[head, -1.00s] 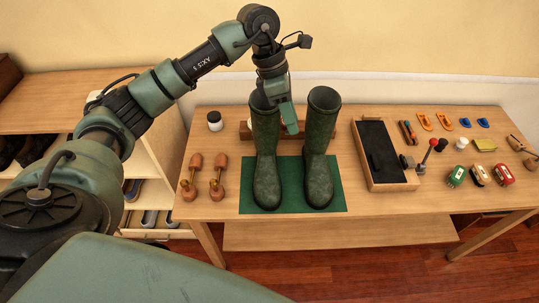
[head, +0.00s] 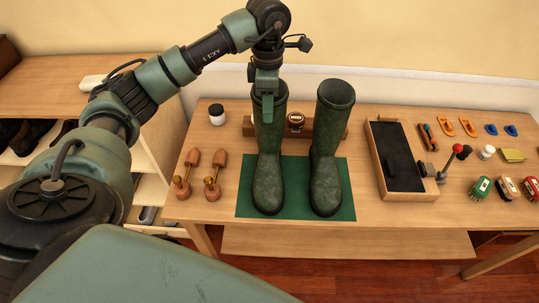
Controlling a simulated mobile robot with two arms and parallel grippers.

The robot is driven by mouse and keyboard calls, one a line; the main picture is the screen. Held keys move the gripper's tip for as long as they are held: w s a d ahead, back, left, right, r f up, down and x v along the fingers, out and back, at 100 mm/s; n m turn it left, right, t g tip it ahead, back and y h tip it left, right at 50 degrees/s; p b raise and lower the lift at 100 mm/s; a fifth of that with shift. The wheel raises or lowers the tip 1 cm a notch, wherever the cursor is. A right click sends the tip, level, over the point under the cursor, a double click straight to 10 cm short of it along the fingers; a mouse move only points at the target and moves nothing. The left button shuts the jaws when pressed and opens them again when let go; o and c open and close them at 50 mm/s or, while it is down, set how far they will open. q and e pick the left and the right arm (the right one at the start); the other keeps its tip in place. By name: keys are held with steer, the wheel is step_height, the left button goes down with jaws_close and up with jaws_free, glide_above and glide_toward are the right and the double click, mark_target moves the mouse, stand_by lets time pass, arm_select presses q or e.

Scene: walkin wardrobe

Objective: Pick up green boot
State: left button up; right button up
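Two green boots stand upright side by side on a green mat (head: 342,208) on the wooden table: the left boot (head: 268,170) and the right boot (head: 327,150). My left gripper (head: 267,112) points down at the top of the left boot. One finger shows in front of the boot's shaft, below its rim. The other finger is hidden, so I cannot tell whether the gripper is closed on the shaft. My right gripper is out of view.
Behind the boots are a wooden block (head: 330,129) and a small jar (head: 296,120). Shoe trees (head: 212,175) and another jar (head: 217,114) lie to the left. A black-lined tray (head: 395,155) and brushes (head: 481,187) are on the right. Shoe shelves stand at far left.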

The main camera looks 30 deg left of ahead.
arm_select(q)
step_height(320, 180, down, 5)
steer(key=shift+w+d+p, duration=0.1)
steer(key=shift+p, duration=1.05)
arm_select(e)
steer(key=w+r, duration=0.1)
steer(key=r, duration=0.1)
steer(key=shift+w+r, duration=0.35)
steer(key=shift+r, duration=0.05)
arm_select(q)
jaws_close()
steer(key=shift+r, duration=0.1)
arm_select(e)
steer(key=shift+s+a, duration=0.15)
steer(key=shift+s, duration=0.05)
